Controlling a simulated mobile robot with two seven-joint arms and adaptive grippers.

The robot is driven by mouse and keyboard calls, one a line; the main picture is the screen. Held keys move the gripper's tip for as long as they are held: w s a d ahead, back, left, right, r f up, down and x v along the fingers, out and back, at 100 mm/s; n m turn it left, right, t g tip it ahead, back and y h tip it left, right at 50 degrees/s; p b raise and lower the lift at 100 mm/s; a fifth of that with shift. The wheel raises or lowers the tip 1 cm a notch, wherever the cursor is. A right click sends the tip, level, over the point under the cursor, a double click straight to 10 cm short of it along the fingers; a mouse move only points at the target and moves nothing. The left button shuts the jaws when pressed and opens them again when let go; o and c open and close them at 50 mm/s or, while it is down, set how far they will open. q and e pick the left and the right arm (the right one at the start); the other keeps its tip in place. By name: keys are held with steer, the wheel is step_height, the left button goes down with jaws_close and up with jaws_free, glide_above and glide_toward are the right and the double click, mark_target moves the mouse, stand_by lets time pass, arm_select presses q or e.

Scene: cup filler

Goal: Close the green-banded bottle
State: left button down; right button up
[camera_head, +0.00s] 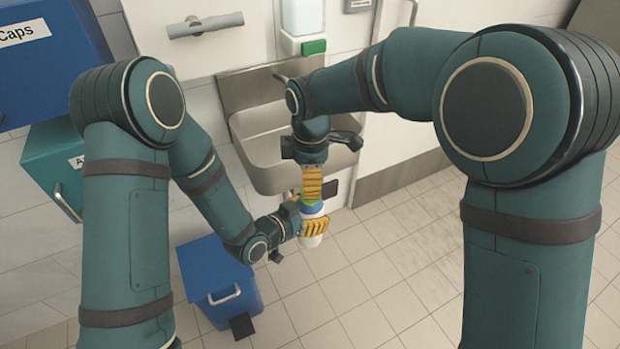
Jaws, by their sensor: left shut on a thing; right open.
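The bottle (312,241) is in the middle of the head view, held in the air. Its white lower end shows below my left gripper (314,227), whose yellow ribbed fingers are shut on its side. Above those fingers I see a blue-and-white part and a green band (309,202). My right gripper (312,185) comes from above, open, with its yellow fingers just over the green band. Those fingers hide the bottle's top, so I cannot tell whether a cap is there or between them.
A metal sink (262,136) is on the wall behind. A blue bin (212,268) stands on the floor at lower left. A blue box labelled "Caps" (55,75) and a teal box (52,160) are at the left. A dispenser (302,22) hangs above. Tiled floor at right is clear.

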steer(key=o, duration=0.6)
steer(key=shift+r, duration=0.1)
step_height(320, 180, up, 12)
stand_by(0.5)
steer(key=d+f+m+t+y, duration=0.1)
steer(key=d+f+m, duration=0.3)
steer(key=f, duration=0.4)
steer(key=w+d+f+m+y, duration=0.1)
steer(key=d+f+m, duration=0.2)
steer(key=f, duration=0.5)
steer(key=d+f+m+t+y, duration=0.1)
steer(key=d+f+m, duration=0.3)
steer(key=f, duration=0.4)
steer(key=s+d+f+m, duration=0.3)
steer(key=s+f+m, duration=0.7)
steer(key=s, duration=0.7)
step_height(320, 180, down, 4)
steer(key=shift+s+r+y, duration=0.1)
steer(key=shift+s+y, duration=0.05)
steer(key=shift+y, duration=0.15)
